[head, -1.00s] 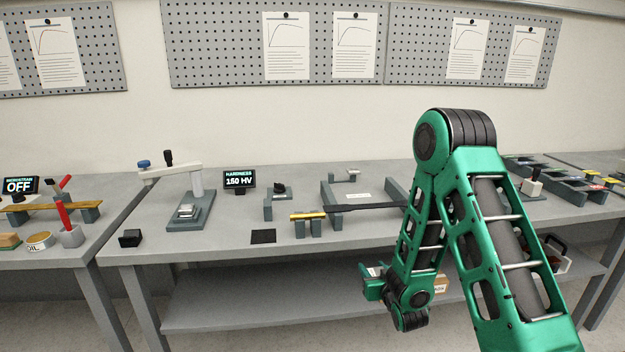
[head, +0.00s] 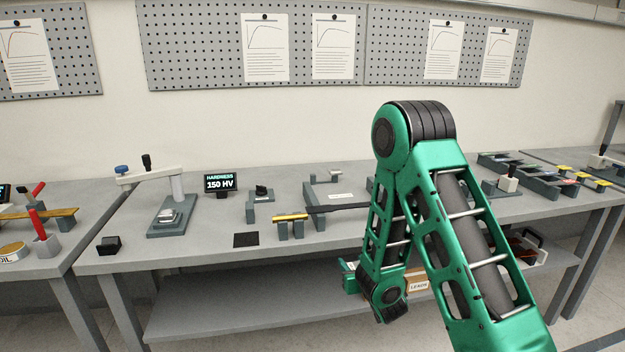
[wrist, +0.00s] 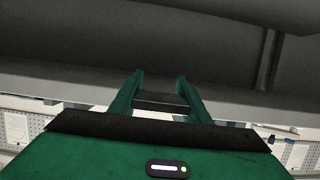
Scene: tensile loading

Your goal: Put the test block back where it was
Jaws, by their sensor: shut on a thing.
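My gripper (head: 349,277) hangs low in front of the bench's front edge, below the top and beside the lower shelf. In the wrist view its two green fingers (wrist: 158,82) are shut on a dark, flat-faced block (wrist: 161,103). I cannot tell for sure that this is the test block; in the head view it cannot be made out. The hardness tester (head: 178,192) stands at the bench's left, with a small silvery block (head: 170,215) on its base. A bare black square pad (head: 246,240) lies right of it.
A black block (head: 108,246) sits at the bench's front left. The hardness display (head: 220,183) reads 150 HV. A yellow-ended bar (head: 290,218) rests on supports. A carton (head: 418,286) is on the lower shelf (head: 230,312). The bench top in front of the pad is clear.

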